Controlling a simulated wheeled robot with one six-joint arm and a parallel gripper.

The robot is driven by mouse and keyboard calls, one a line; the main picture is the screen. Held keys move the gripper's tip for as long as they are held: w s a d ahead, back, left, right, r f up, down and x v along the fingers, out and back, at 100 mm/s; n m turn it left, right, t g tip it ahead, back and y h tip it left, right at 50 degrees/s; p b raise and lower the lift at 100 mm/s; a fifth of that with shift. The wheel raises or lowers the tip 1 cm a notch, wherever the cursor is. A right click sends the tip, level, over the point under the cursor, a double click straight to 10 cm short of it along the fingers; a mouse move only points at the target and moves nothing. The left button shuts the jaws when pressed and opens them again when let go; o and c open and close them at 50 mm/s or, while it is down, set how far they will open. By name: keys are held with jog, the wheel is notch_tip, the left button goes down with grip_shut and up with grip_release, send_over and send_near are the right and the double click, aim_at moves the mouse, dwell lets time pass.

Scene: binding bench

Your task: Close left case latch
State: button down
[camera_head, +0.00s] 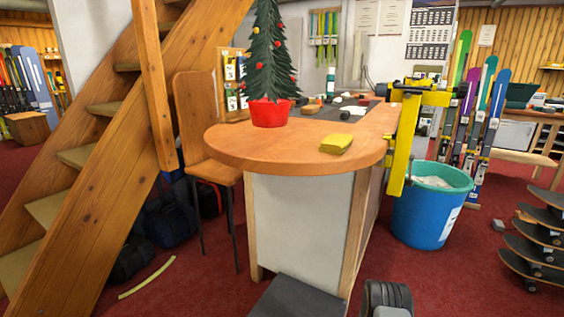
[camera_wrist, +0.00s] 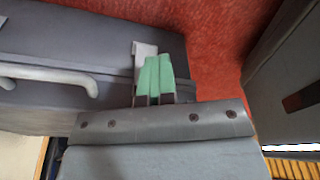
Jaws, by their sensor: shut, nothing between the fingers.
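In the wrist view a grey case (camera_wrist: 85,35) fills the upper left. It has a light grey carrying handle (camera_wrist: 50,77) at the far left. A light grey latch (camera_wrist: 141,50) is on the case, right of the handle near the case's end. My gripper (camera_wrist: 157,72) has green fingertips pressed together, with nothing between them. The fingertips overlap the latch's right side in the picture; I cannot tell whether they touch it. The latch's lower part is hidden behind them, so its position is unclear. In the head view I cannot make out this case or the fingertips.
Stacked skateboards (camera_head: 540,250) are at the right. Red carpet (camera_wrist: 215,40) shows beyond the case.

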jog(key=shift+a+f, duration=0.1)
jog(key=shift+a, duration=0.05)
jog(key=shift+w+a, duration=0.25)
jog(key=shift+a, duration=0.25)
jog(key=shift+d, duration=0.1)
jog(key=shift+s+d+r+p, duration=0.15)
jog(key=shift+s+d, duration=0.3)
jog(key=shift+d, duration=0.4)
jog(key=shift+s+d+r+p, duration=0.15)
jog(key=shift+s+d, duration=0.3)
jog(key=shift+d, duration=0.4)
jog(key=shift+r, duration=0.1)
notch_tip(320, 180, up, 8)
jog(key=p, duration=0.7)
